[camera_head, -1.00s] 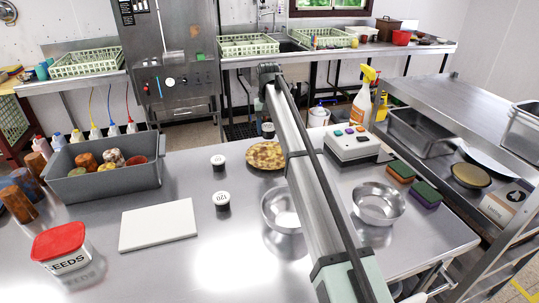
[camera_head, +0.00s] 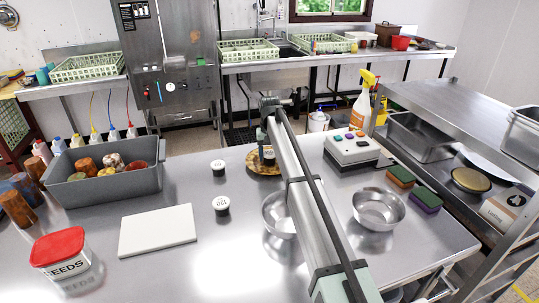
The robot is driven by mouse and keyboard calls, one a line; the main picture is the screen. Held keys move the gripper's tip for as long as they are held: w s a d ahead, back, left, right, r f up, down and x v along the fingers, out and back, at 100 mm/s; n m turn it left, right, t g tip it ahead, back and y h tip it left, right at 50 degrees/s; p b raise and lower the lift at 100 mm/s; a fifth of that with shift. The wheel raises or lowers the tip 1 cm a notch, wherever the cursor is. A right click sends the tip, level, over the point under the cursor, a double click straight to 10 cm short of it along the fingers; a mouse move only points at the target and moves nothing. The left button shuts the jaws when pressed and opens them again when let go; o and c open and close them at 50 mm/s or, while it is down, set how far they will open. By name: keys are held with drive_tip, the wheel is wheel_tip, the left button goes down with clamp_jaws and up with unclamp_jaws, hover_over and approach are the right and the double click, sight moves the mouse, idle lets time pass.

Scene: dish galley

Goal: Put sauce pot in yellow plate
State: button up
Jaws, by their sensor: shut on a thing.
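The yellow plate (camera_head: 253,163), mottled yellow and brown, lies on the steel table, partly covered by my arm. My gripper (camera_head: 266,146) points down over the plate and is shut on a small dark sauce pot (camera_head: 269,158). The pot is over the right part of the plate; I cannot tell whether it touches it. Two similar dark pots with white lids stand apart on the table: one pot (camera_head: 218,168) left of the plate, and another pot (camera_head: 221,206) marked 120 nearer the front.
A steel bowl (camera_head: 274,213) sits partly behind my arm; another bowl (camera_head: 379,209) is to its right. A white cutting board (camera_head: 157,230), a grey bin (camera_head: 104,188), a red-lidded seeds tub (camera_head: 60,253), a button box (camera_head: 351,152) and sponges (camera_head: 401,177) surround the clear table middle.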

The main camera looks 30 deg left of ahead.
sight(269, 153)
drive_tip(key=shift+f, duration=0.15)
drive_tip(key=o, duration=1.1)
wheel_tip(269, 153, up, 12)
drive_tip(key=shift+r, duration=0.15)
idle(0.3)
